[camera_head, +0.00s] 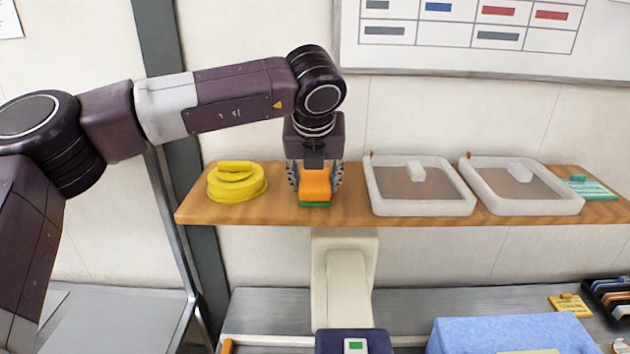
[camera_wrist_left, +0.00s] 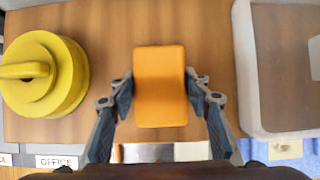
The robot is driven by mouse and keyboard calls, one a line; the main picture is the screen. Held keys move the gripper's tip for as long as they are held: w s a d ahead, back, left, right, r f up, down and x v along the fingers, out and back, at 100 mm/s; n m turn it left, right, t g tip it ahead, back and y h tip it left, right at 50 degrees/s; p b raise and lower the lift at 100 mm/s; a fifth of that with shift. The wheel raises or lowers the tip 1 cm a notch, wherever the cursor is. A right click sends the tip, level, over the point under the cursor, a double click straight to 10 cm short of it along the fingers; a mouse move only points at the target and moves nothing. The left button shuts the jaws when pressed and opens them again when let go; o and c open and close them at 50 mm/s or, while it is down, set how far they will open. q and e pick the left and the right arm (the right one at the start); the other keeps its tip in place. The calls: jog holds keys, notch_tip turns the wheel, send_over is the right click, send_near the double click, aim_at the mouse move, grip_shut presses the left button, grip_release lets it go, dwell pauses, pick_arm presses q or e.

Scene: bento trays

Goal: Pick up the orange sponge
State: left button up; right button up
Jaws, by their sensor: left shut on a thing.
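The orange sponge (camera_head: 315,186) has a green underside and is on the wooden shelf, left of the two bento trays. My left gripper (camera_head: 314,178) points down over it, with one finger on each side. In the left wrist view the sponge (camera_wrist_left: 160,87) lies between the two fingertips (camera_wrist_left: 160,96), and the gripper is shut on it. I cannot tell whether the sponge is lifted off the shelf. My right gripper is not in view.
A yellow round lidded object (camera_head: 237,190) stands left of the sponge. Two translucent trays (camera_head: 420,209) (camera_head: 530,208) stand to the right, with a teal item (camera_head: 592,190) beyond. A whiteboard (camera_head: 350,40) hangs behind. A blue box (camera_head: 470,335) is below.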

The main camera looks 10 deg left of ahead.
aim_at(315, 178)
pick_arm(q)
jog(key=shift+r+p, duration=0.35)
jog(key=shift+p, duration=0.25)
notch_tip(315, 178, up, 7)
jog(key=b, duration=0.3)
jog(key=shift+r+b, duration=0.2)
jog(key=shift+b, duration=0.1)
notch_tip(315, 178, up, 12)
jog(key=shift+r, duration=0.15)
jog(key=shift+o, duration=0.9)
jog(key=shift+c, duration=1.4)
